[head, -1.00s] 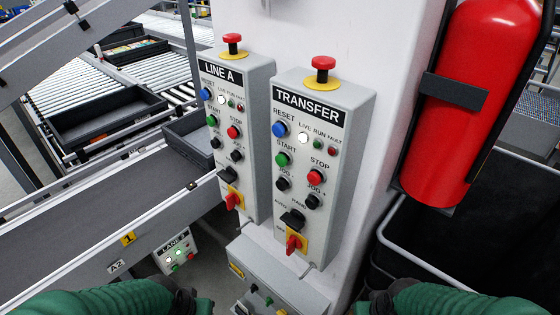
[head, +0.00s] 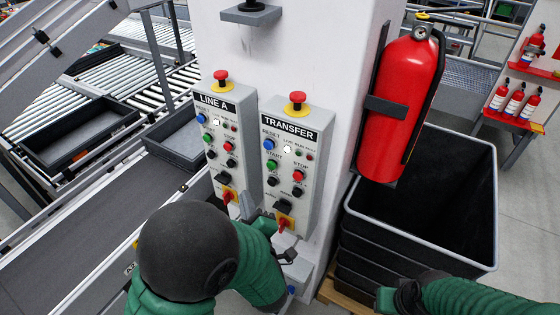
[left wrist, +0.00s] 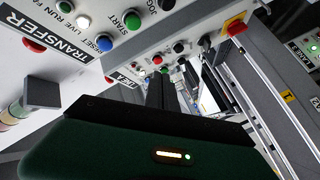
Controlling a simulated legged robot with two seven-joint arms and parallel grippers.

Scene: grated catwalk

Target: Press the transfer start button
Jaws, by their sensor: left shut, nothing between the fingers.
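The TRANSFER box (head: 314,165) is a grey panel on the white column. Its green START button (head: 271,165) sits below the blue RESET button (head: 268,145) and left of the red STOP button (head: 298,176). In the left wrist view the green START button (left wrist: 133,20) is at the top, beside the TRANSFER label. My left gripper (head: 247,205) is shut and empty, in front of the lower part of the boxes and below START. Its dark fingers (left wrist: 160,88) are apart from START in the wrist view. My right gripper (head: 390,298) is low at right, its fingers unclear.
The similar LINE A box (head: 222,158) stands close on the left with its own green button. Both boxes have red mushroom buttons on top. A fire extinguisher (head: 407,95) and black bin (head: 487,200) are at right, a conveyor (head: 75,245) at left.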

